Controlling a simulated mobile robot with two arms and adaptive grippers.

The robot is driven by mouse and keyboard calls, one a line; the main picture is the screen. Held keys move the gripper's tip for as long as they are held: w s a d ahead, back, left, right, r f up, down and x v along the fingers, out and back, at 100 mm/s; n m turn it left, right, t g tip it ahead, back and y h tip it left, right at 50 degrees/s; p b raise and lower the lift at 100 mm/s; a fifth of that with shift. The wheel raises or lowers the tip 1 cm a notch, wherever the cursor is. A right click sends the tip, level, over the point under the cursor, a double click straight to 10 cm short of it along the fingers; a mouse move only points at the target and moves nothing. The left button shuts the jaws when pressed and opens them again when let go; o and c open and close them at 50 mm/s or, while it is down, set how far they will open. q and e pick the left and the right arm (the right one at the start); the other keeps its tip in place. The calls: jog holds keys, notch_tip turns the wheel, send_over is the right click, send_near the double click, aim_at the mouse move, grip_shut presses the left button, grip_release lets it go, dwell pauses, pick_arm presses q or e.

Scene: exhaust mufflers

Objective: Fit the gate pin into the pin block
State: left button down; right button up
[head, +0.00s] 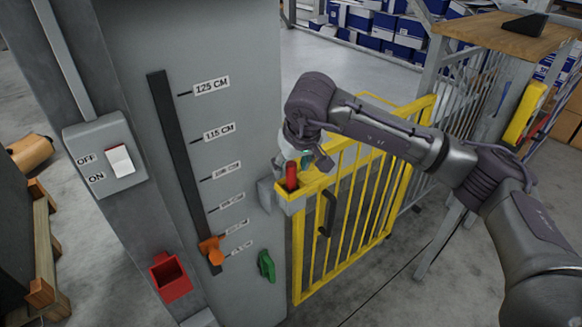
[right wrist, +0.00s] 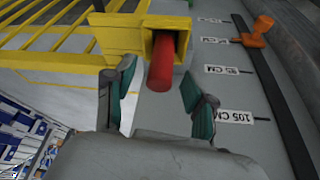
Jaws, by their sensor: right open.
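The red gate pin (head: 291,174) stands upright in the square yellow pin block (head: 291,203) at the gate's top corner by the grey column. In the right wrist view the pin (right wrist: 164,64) sits in the opening of the yellow block (right wrist: 128,35), with its free end sticking out. My right gripper (head: 307,161) is just above and beside the pin. Its green-padded fingers (right wrist: 158,72) are apart, one on each side of the pin's free end, with gaps showing. How deep the pin sits is hidden. My left gripper is not in view.
The yellow barred gate (head: 350,200) with a black handle (head: 327,213) stands against the grey column (head: 235,130). The column carries a height scale with an orange slider (head: 211,248), a red holder (head: 171,278), a green part (head: 266,266) and a switch box (head: 105,155).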

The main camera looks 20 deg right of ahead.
jog(key=v, duration=1)
jog(key=shift+s+r, duration=0.25)
jog(key=shift+r, duration=0.05)
